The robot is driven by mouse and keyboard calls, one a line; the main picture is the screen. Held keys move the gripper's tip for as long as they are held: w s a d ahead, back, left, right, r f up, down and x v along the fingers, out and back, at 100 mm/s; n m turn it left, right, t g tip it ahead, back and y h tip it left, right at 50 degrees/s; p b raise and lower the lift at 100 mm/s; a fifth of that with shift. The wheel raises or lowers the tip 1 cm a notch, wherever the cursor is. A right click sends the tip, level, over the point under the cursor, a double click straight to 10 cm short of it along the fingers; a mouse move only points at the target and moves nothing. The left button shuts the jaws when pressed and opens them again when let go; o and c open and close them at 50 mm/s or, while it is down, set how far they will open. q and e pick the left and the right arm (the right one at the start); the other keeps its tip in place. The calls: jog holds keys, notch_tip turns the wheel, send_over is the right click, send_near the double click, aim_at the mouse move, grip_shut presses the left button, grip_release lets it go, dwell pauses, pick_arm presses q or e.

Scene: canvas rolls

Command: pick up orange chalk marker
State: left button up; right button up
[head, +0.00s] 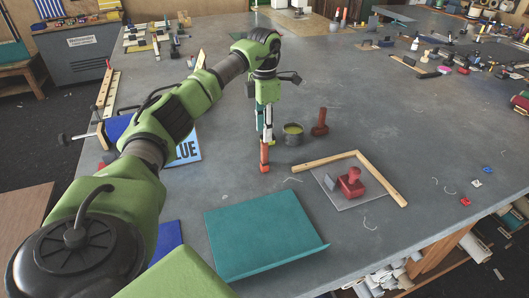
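My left arm reaches in from the left, and its gripper (265,132) points straight down over the middle of the table. An upright orange chalk marker (264,156) shows directly below the fingers, its lower end at or close to the tabletop. The fingers are close together around or just above its upper part. They hide that part, and I cannot tell whether they are shut on it. My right gripper is out of view.
A dark tin (293,135) stands close right of the marker, with a red-brown stamp-like object (320,123) beyond. A wooden corner frame (325,160) and a red block-like tool (351,183) lie to the right. A teal sheet (262,238) lies in front.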

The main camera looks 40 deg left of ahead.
aim_at(264, 144)
pick_arm(q)
jog(key=shift+f, duration=0.35)
jog(key=shift+s+d+f+p, duration=0.1)
jog(key=shift+f+p, duration=0.3)
jog(key=shift+f, duration=0.1)
notch_tip(264, 144, down, 4)
jog(key=shift+r+p, duration=0.25)
jog(key=shift+p, duration=0.5)
jog(key=shift+f, duration=0.4)
grip_shut()
